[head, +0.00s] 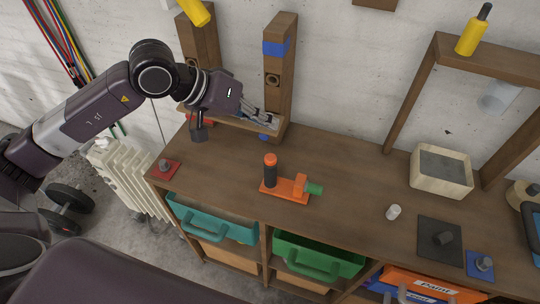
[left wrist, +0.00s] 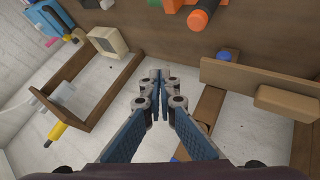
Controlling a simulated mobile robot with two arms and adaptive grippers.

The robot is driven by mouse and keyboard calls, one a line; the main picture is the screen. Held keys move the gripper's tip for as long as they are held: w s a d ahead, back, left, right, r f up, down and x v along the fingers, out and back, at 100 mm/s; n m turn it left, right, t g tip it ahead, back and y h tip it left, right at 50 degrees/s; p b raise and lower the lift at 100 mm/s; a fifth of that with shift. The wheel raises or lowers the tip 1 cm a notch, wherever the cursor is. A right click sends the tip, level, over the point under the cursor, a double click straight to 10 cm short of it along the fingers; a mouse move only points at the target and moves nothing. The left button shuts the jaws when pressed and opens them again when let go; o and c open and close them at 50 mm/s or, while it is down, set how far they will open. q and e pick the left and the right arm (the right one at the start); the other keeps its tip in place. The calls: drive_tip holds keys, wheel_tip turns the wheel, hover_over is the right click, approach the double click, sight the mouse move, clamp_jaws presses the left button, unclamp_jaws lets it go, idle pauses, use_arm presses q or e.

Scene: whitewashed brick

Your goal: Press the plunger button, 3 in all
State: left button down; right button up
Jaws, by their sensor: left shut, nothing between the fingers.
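The likely plunger button is a black upright cylinder with an orange cap (head: 270,159) on an orange base (head: 278,186) on the bench, with an orange block and green end at its right. It stands upright. In the left wrist view its orange cap (left wrist: 199,19) shows at the top edge. My left gripper (head: 271,121) is shut and empty, behind the device near the wooden post's foot, apart from the cap. Its closed fingers (left wrist: 157,76) show in the left wrist view. My right gripper is not seen.
Wooden posts joined by a low board (head: 232,120) stand at the back beside my left gripper. A red plate with a knob (head: 165,169) lies at the left. A pale box (head: 441,180), white cylinder (head: 393,212) and dark plate (head: 437,252) lie right. Bench surface around the device is clear.

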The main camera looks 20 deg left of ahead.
sight(267, 158)
use_arm(q)
wheel_tip(267, 158, down, 8)
drive_tip(key=b, duration=0.4)
drive_tip(key=shift+f+b, duration=0.1)
drive_tip(key=shift+b, duration=0.3)
drive_tip(key=shift+f+b, duration=0.25)
drive_tip(key=shift+b, duration=0.15)
idle(0.7)
drive_tip(key=shift+f+b, duration=0.4)
drive_tip(key=shift+b, duration=0.5)
